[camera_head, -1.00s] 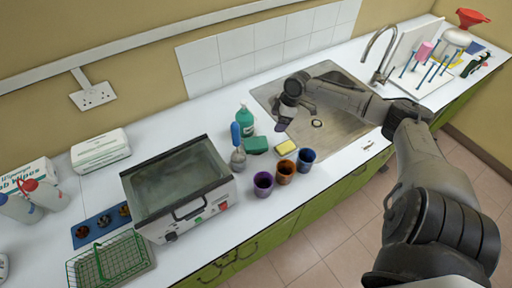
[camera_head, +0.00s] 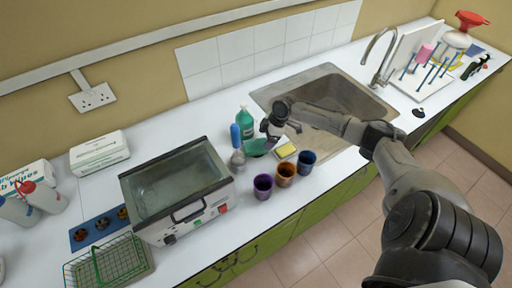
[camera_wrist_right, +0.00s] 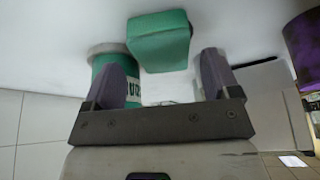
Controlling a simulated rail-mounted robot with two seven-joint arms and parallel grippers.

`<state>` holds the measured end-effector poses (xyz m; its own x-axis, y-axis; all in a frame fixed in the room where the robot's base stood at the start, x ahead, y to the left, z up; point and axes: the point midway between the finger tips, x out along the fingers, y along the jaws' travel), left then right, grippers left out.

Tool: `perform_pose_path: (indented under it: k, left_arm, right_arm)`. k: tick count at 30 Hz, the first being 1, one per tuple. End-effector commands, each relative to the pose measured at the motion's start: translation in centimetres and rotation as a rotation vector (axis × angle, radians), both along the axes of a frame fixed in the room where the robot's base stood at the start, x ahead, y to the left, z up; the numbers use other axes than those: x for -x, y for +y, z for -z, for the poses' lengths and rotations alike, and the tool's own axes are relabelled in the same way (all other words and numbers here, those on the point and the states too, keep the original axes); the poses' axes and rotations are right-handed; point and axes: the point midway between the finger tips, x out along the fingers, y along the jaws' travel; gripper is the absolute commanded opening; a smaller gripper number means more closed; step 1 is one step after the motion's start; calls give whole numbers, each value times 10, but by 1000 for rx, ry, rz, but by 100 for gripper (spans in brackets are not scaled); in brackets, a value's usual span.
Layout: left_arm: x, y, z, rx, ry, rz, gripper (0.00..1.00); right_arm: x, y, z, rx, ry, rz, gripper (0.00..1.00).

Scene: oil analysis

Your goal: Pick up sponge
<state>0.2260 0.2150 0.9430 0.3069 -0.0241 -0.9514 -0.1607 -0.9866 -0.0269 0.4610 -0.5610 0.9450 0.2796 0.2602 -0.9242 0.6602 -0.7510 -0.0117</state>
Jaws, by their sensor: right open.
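A green block-shaped sponge (camera_head: 256,148) lies on the white counter beside the green bottle (camera_head: 245,122); my right gripper partly covers it in the head view. A yellow sponge (camera_head: 286,148) lies just to its right. My right gripper (camera_head: 271,137) is over the green sponge's right side. In the right wrist view the green sponge (camera_wrist_right: 158,42) shows beyond the gap between the two spread fingers (camera_wrist_right: 163,72), with nothing held. The green bottle (camera_wrist_right: 103,75) is partly hidden behind the left finger there. My left gripper is not in view.
A blue-handled tool in a grey holder (camera_head: 237,158) stands left of the sponge. Purple (camera_head: 263,186), brown (camera_head: 285,174) and blue (camera_head: 306,162) cups stand in front. A glass-topped bath (camera_head: 178,183) is to the left, the sink (camera_head: 330,98) behind right.

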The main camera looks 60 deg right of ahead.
Motion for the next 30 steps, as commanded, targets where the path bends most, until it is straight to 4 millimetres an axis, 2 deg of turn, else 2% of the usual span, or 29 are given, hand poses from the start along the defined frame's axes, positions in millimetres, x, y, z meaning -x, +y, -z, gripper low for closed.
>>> perform_pose_path:
  k: [9, 20, 30]
  left_arm:
    - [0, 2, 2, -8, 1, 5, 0]
    - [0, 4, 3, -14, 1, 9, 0]
    - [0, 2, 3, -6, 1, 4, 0]
  right_arm:
    - [-13, 12, 35, -3, 0, 0, 82]
    - [-15, 14, 40, 0, 0, -1, 82]
    - [-14, 14, 40, 0, 0, -1, 49]
